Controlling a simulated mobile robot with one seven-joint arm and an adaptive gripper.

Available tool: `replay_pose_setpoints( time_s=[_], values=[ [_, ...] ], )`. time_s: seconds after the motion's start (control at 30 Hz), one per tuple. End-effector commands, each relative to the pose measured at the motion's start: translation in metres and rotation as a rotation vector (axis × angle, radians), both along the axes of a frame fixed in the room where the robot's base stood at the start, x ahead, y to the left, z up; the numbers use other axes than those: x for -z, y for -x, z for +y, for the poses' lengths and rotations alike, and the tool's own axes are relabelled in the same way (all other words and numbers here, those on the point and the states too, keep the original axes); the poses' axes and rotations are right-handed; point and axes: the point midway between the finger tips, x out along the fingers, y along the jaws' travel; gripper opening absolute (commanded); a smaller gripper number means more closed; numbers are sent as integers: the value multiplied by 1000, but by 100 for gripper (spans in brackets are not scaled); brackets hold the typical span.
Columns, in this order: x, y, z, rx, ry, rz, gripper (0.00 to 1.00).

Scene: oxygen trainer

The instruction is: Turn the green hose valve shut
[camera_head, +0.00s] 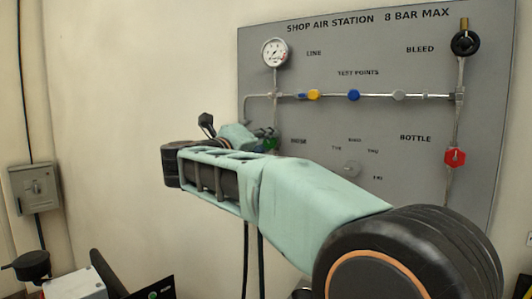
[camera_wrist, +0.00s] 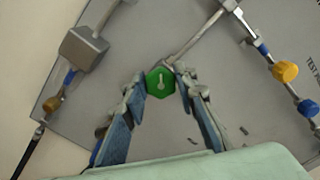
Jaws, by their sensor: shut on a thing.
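In the head view the green valve (camera_head: 271,144) is mostly hidden behind my gripper (camera_head: 266,138), beside the HOSE label (camera_head: 298,141) on the grey panel (camera_head: 370,200). My arm covers much of the panel's lower left.
Above are a gauge (camera_head: 275,53) and a pipe with yellow (camera_head: 313,95) and blue (camera_head: 353,95) knobs. A black bleed knob (camera_head: 465,43) and red bottle valve (camera_head: 455,157) are at the right. A grey box (camera_head: 35,190) hangs on the left wall.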

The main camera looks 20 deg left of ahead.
Motion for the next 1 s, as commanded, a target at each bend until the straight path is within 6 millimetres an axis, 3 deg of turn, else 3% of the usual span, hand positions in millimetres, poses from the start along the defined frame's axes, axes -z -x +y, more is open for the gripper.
replay_pose_setpoints(
  time_s=[0.5, 1.0],
  values=[
    [3, 0, -1, 1, -466, -77, 2],
    [0, 0, -2, 2, -704, -116, 2]
  ],
)
